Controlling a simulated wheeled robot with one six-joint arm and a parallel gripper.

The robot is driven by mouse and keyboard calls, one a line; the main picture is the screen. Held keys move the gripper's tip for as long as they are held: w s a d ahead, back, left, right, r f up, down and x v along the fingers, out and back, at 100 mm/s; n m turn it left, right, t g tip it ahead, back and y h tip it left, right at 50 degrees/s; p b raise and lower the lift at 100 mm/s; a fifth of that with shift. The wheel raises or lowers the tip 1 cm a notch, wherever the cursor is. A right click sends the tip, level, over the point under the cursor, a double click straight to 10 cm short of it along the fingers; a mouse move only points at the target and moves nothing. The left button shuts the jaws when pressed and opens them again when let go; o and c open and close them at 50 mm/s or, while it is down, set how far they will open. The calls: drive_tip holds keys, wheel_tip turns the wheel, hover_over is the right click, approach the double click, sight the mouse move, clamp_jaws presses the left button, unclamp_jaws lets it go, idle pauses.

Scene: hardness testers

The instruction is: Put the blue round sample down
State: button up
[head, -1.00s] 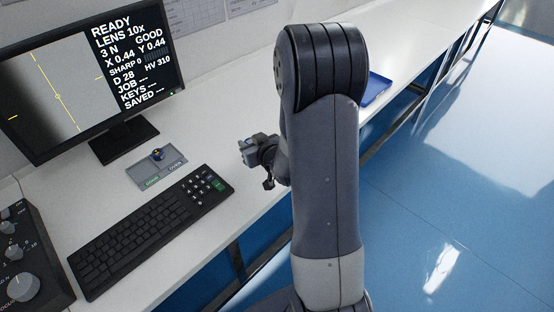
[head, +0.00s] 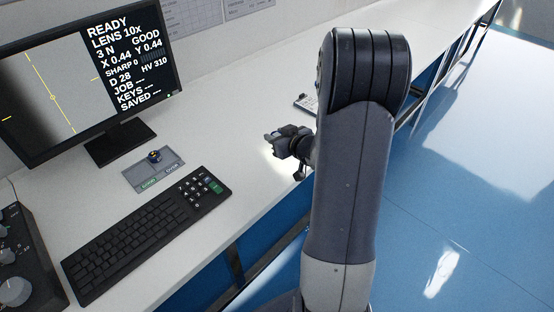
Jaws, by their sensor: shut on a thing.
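My gripper (head: 272,144) is at the left of my arm, above the white bench near its front edge. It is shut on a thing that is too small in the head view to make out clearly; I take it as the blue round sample. A grey board (head: 138,176) with a green label and a second label lies on the bench between the monitor and the keyboard. A small dark blue round thing with a yellowish spot (head: 155,157) is on this board, to the left of my gripper and apart from it.
A black keyboard (head: 135,245) lies in front of the board. A monitor (head: 60,80) stands behind it, and a dark control box with knobs (head: 25,260) is at the far left. A small pale item (head: 307,103) lies behind my gripper. The bench (head: 225,110) behind is mostly clear.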

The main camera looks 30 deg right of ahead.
sight(277, 161)
wheel_tip(277, 161, down, 8)
drive_tip(key=shift+f+b, duration=0.2)
drive_tip(key=shift+b, duration=0.35)
drive_tip(key=shift+f, duration=0.25)
drive_tip(key=o, duration=1)
drive_tip(key=shift+r, duration=0.1)
